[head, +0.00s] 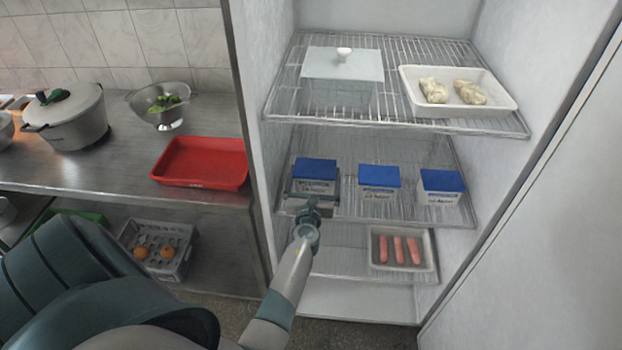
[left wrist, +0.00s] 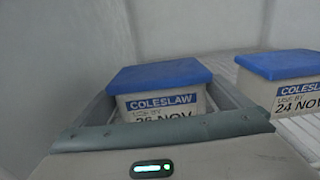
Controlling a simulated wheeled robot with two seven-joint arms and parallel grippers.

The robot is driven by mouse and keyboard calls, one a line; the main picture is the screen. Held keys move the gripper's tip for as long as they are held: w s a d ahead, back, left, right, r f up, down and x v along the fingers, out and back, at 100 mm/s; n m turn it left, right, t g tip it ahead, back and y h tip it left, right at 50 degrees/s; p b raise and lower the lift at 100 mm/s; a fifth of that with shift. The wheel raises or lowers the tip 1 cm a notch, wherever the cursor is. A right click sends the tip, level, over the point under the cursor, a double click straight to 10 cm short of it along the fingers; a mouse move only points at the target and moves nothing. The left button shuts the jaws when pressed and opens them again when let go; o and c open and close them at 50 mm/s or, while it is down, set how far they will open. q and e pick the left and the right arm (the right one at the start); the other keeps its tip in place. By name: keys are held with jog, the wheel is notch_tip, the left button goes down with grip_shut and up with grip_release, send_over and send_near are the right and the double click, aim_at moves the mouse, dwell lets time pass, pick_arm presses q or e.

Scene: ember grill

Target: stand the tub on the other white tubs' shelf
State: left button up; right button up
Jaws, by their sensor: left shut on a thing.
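A white tub with a blue lid (head: 315,170) is between the fingers of my left gripper (head: 312,192) at the left of the fridge's middle wire shelf (head: 345,212). I cannot tell whether its base touches the wires. In the left wrist view the same tub (left wrist: 160,78) looks upright, with a COLESLAW label; its lower part is hidden by my gripper. Two similar white tubs stand to its right on that shelf, a middle tub (head: 380,181) and a right tub (head: 441,186). One also shows in the left wrist view (left wrist: 285,66). My right gripper is not in view.
The top shelf holds a lidded container (head: 343,64) and a white tray (head: 460,104) with pale food. A lower tray (head: 402,262) holds pink sticks. The fridge's left wall (head: 262,60) is close to the held tub. A red tray (head: 202,178) is on the counter.

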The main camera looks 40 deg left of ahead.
pick_arm(q)
jog(key=shift+f, duration=0.25)
jog(key=shift+d+r, duration=0.15)
jog(key=shift+f, duration=0.25)
jog(key=o, duration=1)
jog(key=shift+o, duration=0.2)
jog(key=shift+r, duration=0.25)
jog(key=shift+s+d, duration=0.1)
jog(key=shift+s, duration=0.2)
jog(key=v, duration=1.1)
jog(key=shift+s+d, duration=0.2)
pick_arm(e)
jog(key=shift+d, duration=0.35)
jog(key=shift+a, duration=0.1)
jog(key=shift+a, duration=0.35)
